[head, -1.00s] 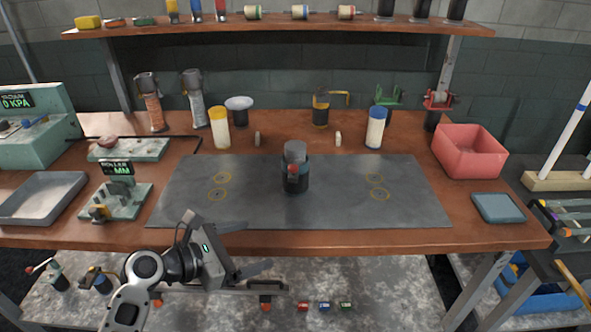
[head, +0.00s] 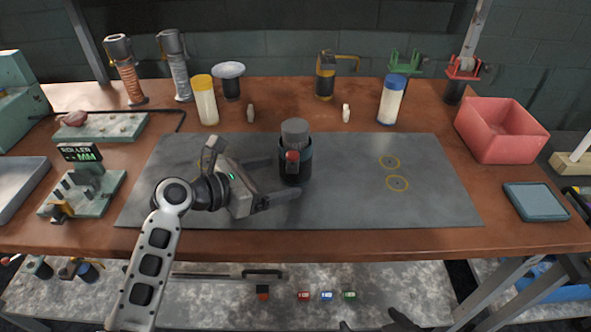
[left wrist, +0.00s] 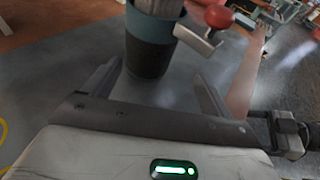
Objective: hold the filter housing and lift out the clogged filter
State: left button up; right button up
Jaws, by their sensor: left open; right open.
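The filter housing (head: 294,168) is a dark upright cylinder with a teal band on the grey mat (head: 345,205). The grey filter (head: 294,129) shows at its top. A red-knobbed lever (head: 291,157) is on its front side. My left gripper (head: 285,177) is open and empty, just left of the housing, its fingertips pointing at it. In the left wrist view the housing (left wrist: 150,55) stands just beyond and between the open fingertips (left wrist: 158,70), with no grip on it. Dark fingers of my right gripper (head: 395,322) show at the bottom edge, mostly cut off.
A yellow-capped tube (head: 206,105) and a blue-capped tube (head: 391,101) stand behind the mat. A red bin (head: 500,131) and a blue tray (head: 536,202) are at the right. A roller device (head: 85,190) is at the left. The mat's right half is clear.

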aim_at(290, 185)
pick_arm(q)
jog(key=p+x, duration=0.1)
jog(key=x, duration=0.2)
jog(key=shift+d, duration=0.1)
jog(key=shift+w+d+f, duration=0.15)
jog(key=shift+w+d, duration=0.2)
jog(key=shift+d, duration=0.05)
jog(key=shift+c, duration=0.2)
